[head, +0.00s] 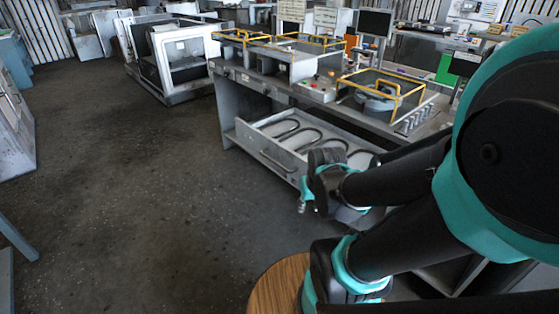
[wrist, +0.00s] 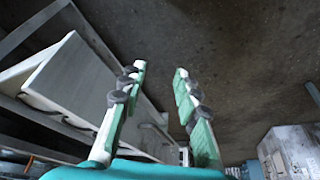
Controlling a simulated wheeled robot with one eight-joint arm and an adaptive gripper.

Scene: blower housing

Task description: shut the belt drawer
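The belt drawer (head: 254,146) is pulled out below the workbench in the head view, with several dark looped belts (head: 290,133) lying on its pale floor. It has a bar handle (head: 277,161) on its front. In the wrist view the drawer's grey front panel (wrist: 82,82) is at the left, with what looks like the handle (wrist: 155,130) lower down. My gripper (wrist: 158,75) is open and empty, its two fingers well apart. In the head view my gripper (head: 304,200) is near the right end of the drawer front and hides part of it. Whether it touches is unclear.
The workbench (head: 262,85) above carries yellow-framed fixtures (head: 385,88) and a control box (head: 317,89). A white-framed machine (head: 185,55) stands farther back. The dark floor (head: 150,180) left of the drawer is clear. A round wooden top (head: 275,288) is at the bottom.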

